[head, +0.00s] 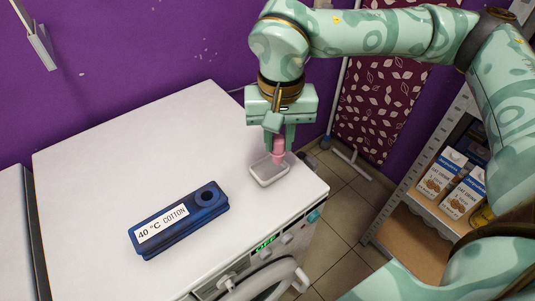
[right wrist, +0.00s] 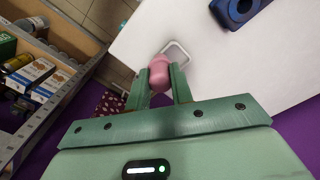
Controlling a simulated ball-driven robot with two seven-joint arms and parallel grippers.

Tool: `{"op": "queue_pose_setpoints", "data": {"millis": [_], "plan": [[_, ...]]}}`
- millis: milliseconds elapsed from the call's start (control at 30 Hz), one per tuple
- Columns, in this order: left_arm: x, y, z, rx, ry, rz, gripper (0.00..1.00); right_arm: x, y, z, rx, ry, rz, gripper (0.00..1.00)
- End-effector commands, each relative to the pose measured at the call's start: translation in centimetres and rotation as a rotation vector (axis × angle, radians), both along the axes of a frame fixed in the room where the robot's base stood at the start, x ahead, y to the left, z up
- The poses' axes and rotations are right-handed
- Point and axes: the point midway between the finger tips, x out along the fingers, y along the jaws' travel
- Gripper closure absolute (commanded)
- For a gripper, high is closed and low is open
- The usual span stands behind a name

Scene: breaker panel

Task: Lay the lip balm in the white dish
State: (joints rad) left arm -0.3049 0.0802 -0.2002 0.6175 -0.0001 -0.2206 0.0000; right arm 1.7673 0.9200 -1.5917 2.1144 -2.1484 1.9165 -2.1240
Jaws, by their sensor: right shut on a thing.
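A pink lip balm (head: 278,147) is held between the fingers of my right gripper (head: 279,140), which is shut on it. The right wrist view also shows the lip balm (right wrist: 159,74) between the green fingers (right wrist: 160,82). The small white dish (head: 269,172) sits on the white machine top near its right corner. The lip balm is over the dish, toward its far side; I cannot tell whether it touches the dish. Part of the dish (right wrist: 178,47) shows beyond the lip balm in the right wrist view. My left gripper is not clearly in view.
A blue holder (head: 180,220) with a "40 °C COTTON" label lies on the white machine top (head: 130,150), left of the dish. The rest of the top is clear. Shelves with cartons (head: 440,175) stand at the right. A purple wall is behind.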

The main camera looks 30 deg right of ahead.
Motion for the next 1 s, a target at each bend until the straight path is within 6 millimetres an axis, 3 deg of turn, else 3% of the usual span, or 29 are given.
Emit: {"op": "queue_pose_setpoints", "data": {"millis": [100, 200, 467, 633, 1000], "plan": [[-0.2, 0.0, -1.4, 0.000, 0.009, 0.000, 0.18, 2.2, -0.5, -3.1, -0.001, 0.007, -0.003, 1.00], [-0.4, 0.0, -1.9, -0.001, 0.012, 0.000, 0.18, 3.5, -0.6, -4.5, 0.000, 0.004, 0.000, 1.00], [-0.5, -0.1, -2.5, -0.001, 0.016, 0.000, 0.18, 4.9, -1.0, -6.0, 0.000, 0.001, 0.000, 1.00], [-1.1, -0.1, -4.0, -0.001, 0.031, 0.000, 0.18, 5.2, -1.0, -9.1, 0.000, 0.007, 0.002, 1.00], [-1.0, -0.1, -3.9, -0.001, 0.030, 0.000, 0.18, 5.1, -1.0, -9.4, -0.001, 0.000, 0.002, 1.00]]}}
